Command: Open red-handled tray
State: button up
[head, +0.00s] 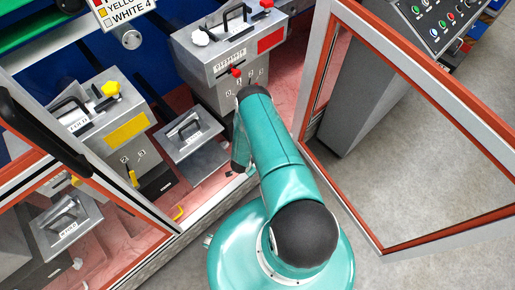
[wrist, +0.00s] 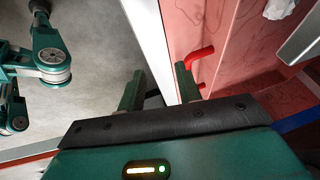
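A red curved handle (wrist: 201,56) stands out from the red panel (wrist: 222,40) in the wrist view. My gripper (wrist: 158,75) is open, its two green fingers apart. The right finger is right beside the red handle, and I cannot tell if they touch. The handle appears to the right of the gap, not between the fingers. A pale frame edge (wrist: 150,35) runs behind the gap. In the head view my own arm hides the red handle and most of my gripper. The tray's outline cannot be made out.
A grey unit with a red label (head: 270,40) stands at the back, and one with a yellow label (head: 126,130) at left. An open red-framed door (head: 440,85) stands right. Grey floor (head: 400,160) is clear.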

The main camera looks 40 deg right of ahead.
jog(key=w+d, duration=0.1)
jog(key=d, duration=0.1)
jog(key=w+d, duration=0.2)
jog(key=d, duration=0.1)
jog(key=w+d, duration=0.2)
jog(key=d, duration=0.1)
jog(key=shift+d, duration=0.2)
jog(key=shift+d+x, duration=0.2)
jog(key=shift+x, duration=1.05)
jog(key=shift+w+d+f, duration=0.1)
jog(key=shift+w, duration=0.15)
jog(key=shift+c, duration=0.2)
grip_shut()
